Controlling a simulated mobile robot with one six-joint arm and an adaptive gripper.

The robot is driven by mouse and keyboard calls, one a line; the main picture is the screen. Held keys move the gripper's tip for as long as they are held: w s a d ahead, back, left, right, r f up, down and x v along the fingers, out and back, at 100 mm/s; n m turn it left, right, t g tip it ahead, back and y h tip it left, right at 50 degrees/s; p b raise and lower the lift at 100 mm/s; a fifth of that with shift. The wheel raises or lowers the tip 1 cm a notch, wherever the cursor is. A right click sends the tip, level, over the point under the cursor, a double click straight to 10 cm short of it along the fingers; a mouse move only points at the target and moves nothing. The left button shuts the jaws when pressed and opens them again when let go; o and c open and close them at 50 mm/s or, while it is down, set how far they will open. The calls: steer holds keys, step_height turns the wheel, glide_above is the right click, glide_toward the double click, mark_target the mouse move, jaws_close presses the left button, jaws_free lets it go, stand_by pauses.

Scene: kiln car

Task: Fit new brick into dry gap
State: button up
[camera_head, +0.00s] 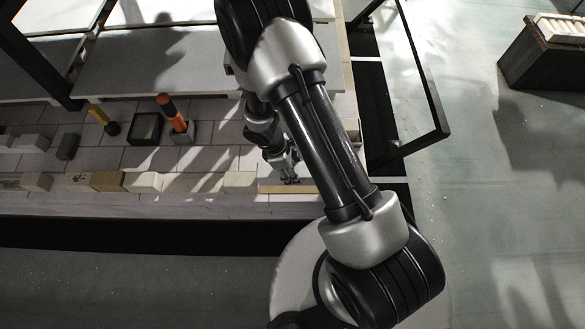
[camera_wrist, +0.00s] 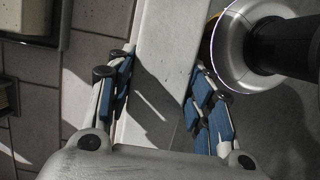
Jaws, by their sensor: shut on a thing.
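My gripper (camera_head: 290,178) is over the front right part of the kiln car deck, at the right end of the brick row. In the wrist view its blue-padded fingers (camera_wrist: 163,82) are shut on a long pale brick, taken as the new brick (camera_wrist: 165,45), with a finger's shadow across it. In the head view a thin tan strip (camera_head: 288,188) shows right under the fingertips; I cannot tell if it is this brick. The row of pale and tan bricks (camera_head: 107,181) runs left along the deck's front edge. I cannot tell which opening is the dry gap.
A black-rimmed tray (camera_head: 146,128), an orange cylinder on a grey block (camera_head: 181,133) and a yellow-and-black tool (camera_head: 104,120) stand behind the row. A dark block (camera_head: 68,146) lies farther left. A black rail (camera_head: 425,75) stands at right. The floor beyond is mostly open.

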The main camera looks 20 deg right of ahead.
steer(key=shift+f+b, duration=1.05)
steer(key=shift+f, duration=0.25)
stand_by(0.4)
steer(key=shift+f, duration=2.15)
stand_by(0.4)
steer(key=o, duration=1.4)
steer(key=shift+r, duration=0.1)
steer(key=shift+p+v, duration=3.5)
steer(key=shift+v, duration=0.4)
